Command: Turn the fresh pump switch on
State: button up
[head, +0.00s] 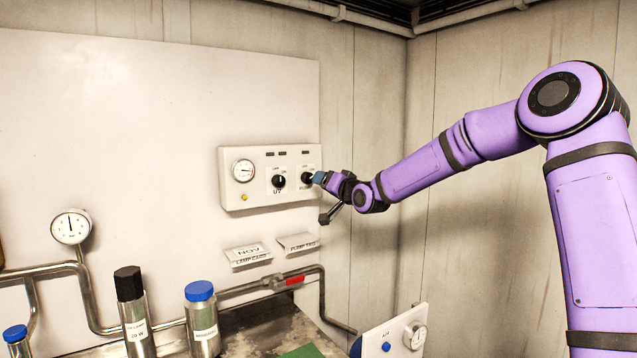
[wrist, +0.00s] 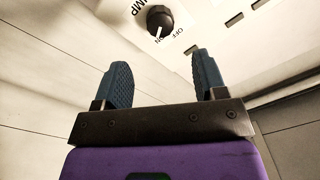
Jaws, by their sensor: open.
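The pump switch is a black round knob (head: 307,178) at the right end of a white control panel (head: 232,193) on the wall. In the wrist view the knob (wrist: 159,19) shows beyond my fingertips, with part of the word "PUMP" beside it. Its white pointer line appears to point at the "ON" mark, with "OFF" beside that. My gripper (head: 320,178) is at the knob in the head view and partly covers its label. In the wrist view my gripper (wrist: 160,62) is open, its two blue fingers apart and empty, with the knob ahead of the gap.
A UV knob (head: 279,181) and a gauge (head: 243,170) sit left on the panel. Two card pockets (head: 248,256) hang below. Pipes (head: 240,291), a blue-capped bottle (head: 203,320) and a black-capped bottle (head: 135,320) stand lower. A corner wall is at right.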

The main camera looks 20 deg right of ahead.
jog(key=shift+v, duration=1.05)
jog(key=s+a+f+n+g+h, duration=0.25)
jog(key=s+g+h, duration=0.2)
jog(key=s, duration=0.95)
jog(key=s+d+g, duration=0.2)
jog(key=s, duration=1)
jog(key=s+d+g+h, duration=0.1)
jog(key=s+g, duration=0.2)
jog(key=s, duration=1)
jog(key=s+d+f+g, duration=0.1)
jog(key=s+d+g, duration=0.1)
jog(key=s, duration=1.1)
jog(key=shift+s+d, duration=0.15)
jog(key=shift+d, duration=0.2)
jog(key=shift+n+g+h, duration=0.25)
